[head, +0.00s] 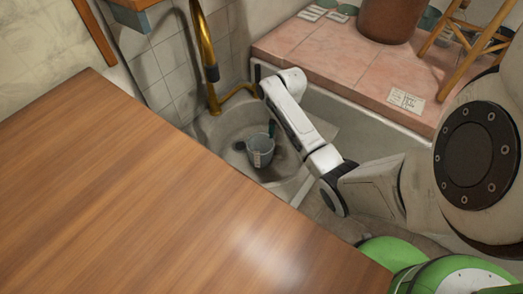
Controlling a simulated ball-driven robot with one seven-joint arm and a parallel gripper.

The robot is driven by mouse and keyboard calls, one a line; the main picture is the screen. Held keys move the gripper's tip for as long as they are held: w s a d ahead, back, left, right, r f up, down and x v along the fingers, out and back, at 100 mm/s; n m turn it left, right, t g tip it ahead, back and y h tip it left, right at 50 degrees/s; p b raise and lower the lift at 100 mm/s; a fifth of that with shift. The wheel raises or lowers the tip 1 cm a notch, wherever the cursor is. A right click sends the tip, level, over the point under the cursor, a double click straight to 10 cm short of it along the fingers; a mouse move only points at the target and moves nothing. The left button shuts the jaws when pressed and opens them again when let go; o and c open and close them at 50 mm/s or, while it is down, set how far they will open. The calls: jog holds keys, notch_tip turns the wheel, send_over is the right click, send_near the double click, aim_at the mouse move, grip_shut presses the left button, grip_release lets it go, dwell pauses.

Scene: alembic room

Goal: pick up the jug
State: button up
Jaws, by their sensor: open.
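The jug (260,152) is a small pale grey-blue vessel with a darker teal part (271,131) at its upper right, perhaps its handle. It stands roughly upright in a grey stone basin (229,135), near the basin's middle. My arm reaches in from the right, past the basin's right side. My gripper (261,88) is at the arm's far end, above and behind the jug in the picture, close to the brass pipe. It is small and partly hidden by my wrist; it is open and apart from the jug.
A brown wooden tabletop (130,200) fills the left and front, its edge beside the basin. A brass pipe (205,45) rises behind the basin. A pink-tiled ledge (345,62) bears a terracotta pot (389,18), a paper label (406,101) and a wooden stool (471,35).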

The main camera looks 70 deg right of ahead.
aim_at(281, 144)
jog(key=f, duration=0.2)
jog(key=f+b, duration=0.1)
jog(key=f, duration=0.1)
jog(key=f+b, duration=0.1)
jog(key=shift+a+f, duration=0.3)
jog(key=shift+f, duration=0.1)
jog(key=shift+c, duration=0.4)
grip_shut()
jog(key=shift+d+r, duration=0.1)
jog(key=shift+r, duration=0.05)
